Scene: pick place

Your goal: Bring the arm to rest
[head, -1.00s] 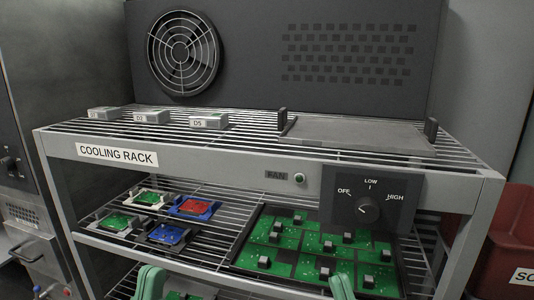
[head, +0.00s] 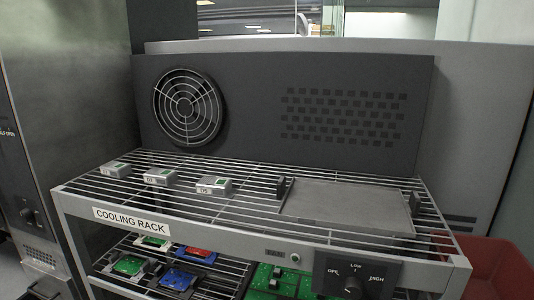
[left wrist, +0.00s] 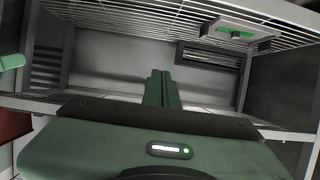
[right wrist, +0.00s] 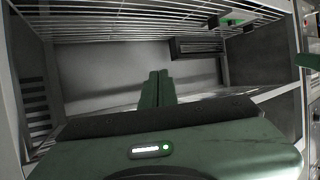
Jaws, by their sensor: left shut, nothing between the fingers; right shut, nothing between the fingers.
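My left gripper (left wrist: 162,88) shows in the left wrist view with its two green fingers together and nothing between them. My right gripper (right wrist: 157,88) shows in the right wrist view, also with its fingers together and empty. Both point into the space under a wire shelf of the cooling rack (head: 75,208). Neither gripper shows in the head view now. A green fingertip of the other arm shows at the left edge of the left wrist view and at the right edge of the right wrist view.
The rack's top holds several small grey labelled blocks (head: 159,177) and a flat grey tray (head: 345,207). Green, red and blue boards (head: 195,254) lie on the shelf below. A control knob (head: 352,286) is at the front right, and a red bin (head: 495,262) stands to the right.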

